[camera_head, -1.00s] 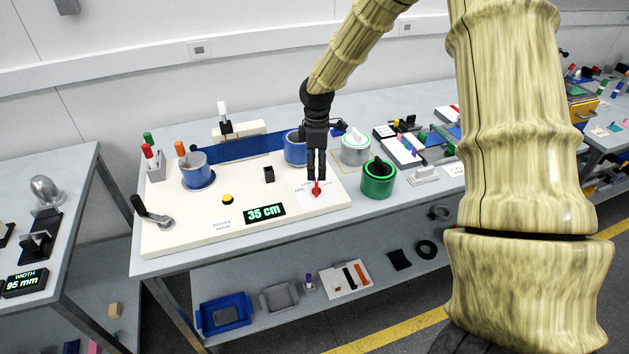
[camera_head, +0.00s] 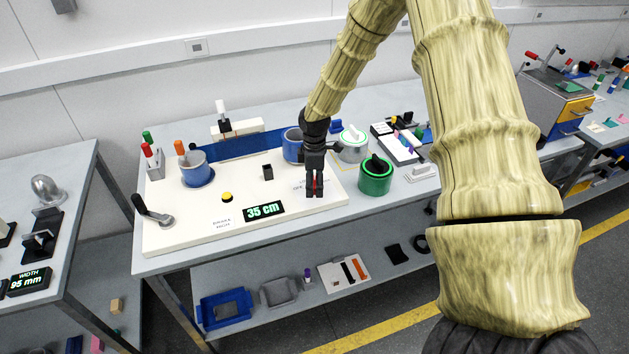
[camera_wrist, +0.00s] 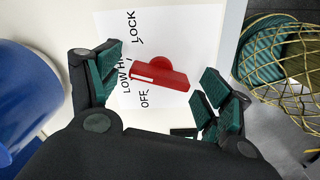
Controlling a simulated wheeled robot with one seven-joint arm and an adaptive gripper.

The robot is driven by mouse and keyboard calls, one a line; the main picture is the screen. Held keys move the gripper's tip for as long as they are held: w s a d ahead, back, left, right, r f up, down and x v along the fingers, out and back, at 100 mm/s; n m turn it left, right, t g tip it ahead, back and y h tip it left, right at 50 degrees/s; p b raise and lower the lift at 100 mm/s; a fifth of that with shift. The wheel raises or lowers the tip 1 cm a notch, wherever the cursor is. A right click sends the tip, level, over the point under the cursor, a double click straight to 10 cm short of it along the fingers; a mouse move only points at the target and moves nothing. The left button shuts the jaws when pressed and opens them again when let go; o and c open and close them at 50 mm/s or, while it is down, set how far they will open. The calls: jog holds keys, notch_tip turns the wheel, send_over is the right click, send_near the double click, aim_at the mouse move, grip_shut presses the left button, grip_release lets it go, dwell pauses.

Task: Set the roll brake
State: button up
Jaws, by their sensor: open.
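The brake control is a red knob with a bar handle (camera_wrist: 160,75), seen in the wrist view on a white label card (camera_wrist: 185,30) marked OFF, LOW, a partly hidden HI… and LOCK. A pale mark on the bar's left end faces the area near LOW. My gripper (camera_wrist: 162,84) is open, with its green-padded fingers apart on either side of the knob. In the head view my gripper (camera_head: 315,192) mostly hides the knob. The white board (camera_head: 250,172) also bears a small card (camera_head: 222,222) reading BRAKE and a level I cannot clearly read.
A display (camera_head: 264,210) shows 35 cm. Blue rolls stand at the board's left (camera_head: 196,170) and behind my gripper (camera_head: 293,146), with a blue strip (camera_head: 240,148) between. A green canister (camera_head: 375,177) stands close right of the board. A crank (camera_head: 153,212) is at front left.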

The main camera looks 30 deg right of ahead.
jog(key=c, duration=1)
jog(key=shift+m, duration=0.4)
jog(key=m, duration=0.3)
jog(key=shift+w+m+b, duration=0.1)
jog(key=shift+m+b, duration=0.2)
jog(key=shift+m, duration=1.8)
jog(key=shift+r, duration=0.1)
